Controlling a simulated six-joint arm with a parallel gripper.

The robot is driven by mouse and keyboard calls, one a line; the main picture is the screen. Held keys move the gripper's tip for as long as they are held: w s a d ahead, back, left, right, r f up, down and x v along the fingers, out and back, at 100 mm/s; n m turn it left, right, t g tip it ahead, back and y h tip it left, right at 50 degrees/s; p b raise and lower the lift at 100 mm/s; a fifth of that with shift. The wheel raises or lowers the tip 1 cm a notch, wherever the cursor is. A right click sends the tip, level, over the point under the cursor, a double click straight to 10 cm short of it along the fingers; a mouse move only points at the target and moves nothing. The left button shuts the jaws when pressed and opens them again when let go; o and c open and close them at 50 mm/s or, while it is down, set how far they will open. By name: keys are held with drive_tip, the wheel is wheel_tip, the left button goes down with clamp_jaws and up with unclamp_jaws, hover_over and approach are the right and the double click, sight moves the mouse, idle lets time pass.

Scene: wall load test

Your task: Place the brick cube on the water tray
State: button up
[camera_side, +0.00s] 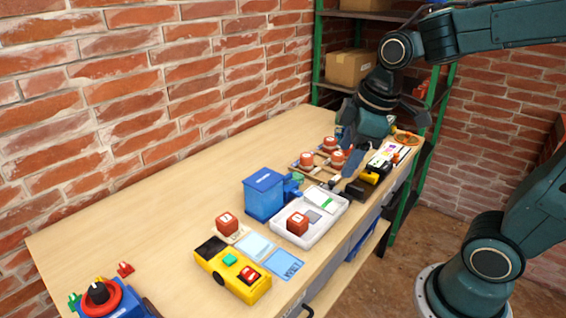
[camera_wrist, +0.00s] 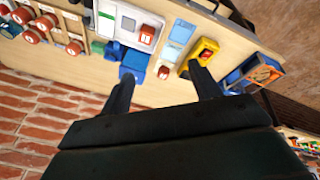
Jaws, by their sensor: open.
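Two small red cubes with white marks are in view, and I cannot tell which one is the brick cube. One red cube (camera_side: 298,223) sits in the white tray (camera_side: 334,221); it also shows in the wrist view (camera_wrist: 147,33). The other red cube (camera_side: 227,225) sits on a small pale tile left of the tray and shows in the wrist view (camera_wrist: 163,72). Two flat blue squares, one pale (camera_side: 257,247) and one bluer (camera_side: 283,264), lie beside them; which thing is the water tray is unclear. My gripper (camera_wrist: 162,76) is open and empty, above the bench's far part.
A blue box (camera_side: 264,194) stands behind the white tray. A yellow device (camera_side: 232,272) is at the front. Several red round pieces (camera_side: 307,159) stand on a wooden rack near my gripper. A blue-and-red device (camera_side: 105,300) is at near left. The bench along the wall is clear.

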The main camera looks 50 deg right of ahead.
drive_tip(key=s+a+r+m+t, duration=0.1)
drive_tip(key=s+m+t, duration=0.1)
drive_tip(key=s+m, duration=0.4)
drive_tip(key=shift+s+r+m, duration=0.3)
drive_tip(key=shift+s+r, duration=0.05)
drive_tip(key=shift+s, duration=1.5)
drive_tip(key=shift+a, duration=0.1)
